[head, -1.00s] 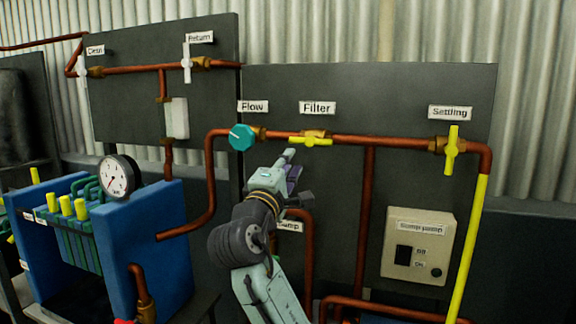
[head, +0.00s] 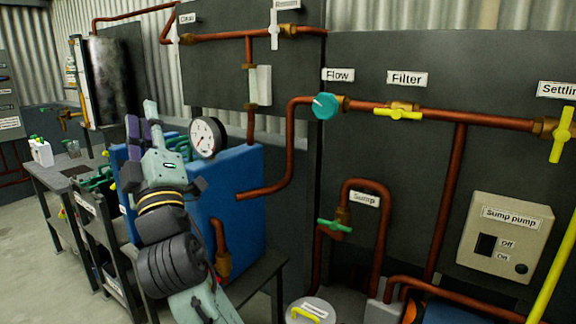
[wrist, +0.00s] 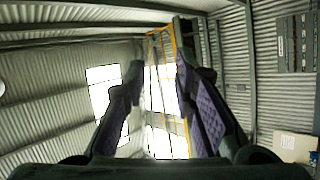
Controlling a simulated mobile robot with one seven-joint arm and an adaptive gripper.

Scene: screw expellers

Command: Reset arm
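My gripper (head: 141,114) points upward in the left half of the head view, in front of the blue press body (head: 232,215) and left of the pressure gauge (head: 206,137). In the wrist view, the two purple-padded fingers (wrist: 160,75) stand apart with nothing between them, so it is open and empty. The wrist camera looks up at the roof, bright windows and a yellow frame (wrist: 165,95). My arm rises from the bottom of the head view.
Dark panels with copper pipes stand behind. They carry a teal Flow valve (head: 325,106), a yellow Filter handle (head: 397,113), a green Sump valve (head: 334,226) and a Sump pump box (head: 505,240). A shelf cart (head: 60,190) with a white jug (head: 41,151) stands left. Open floor shows at lower left.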

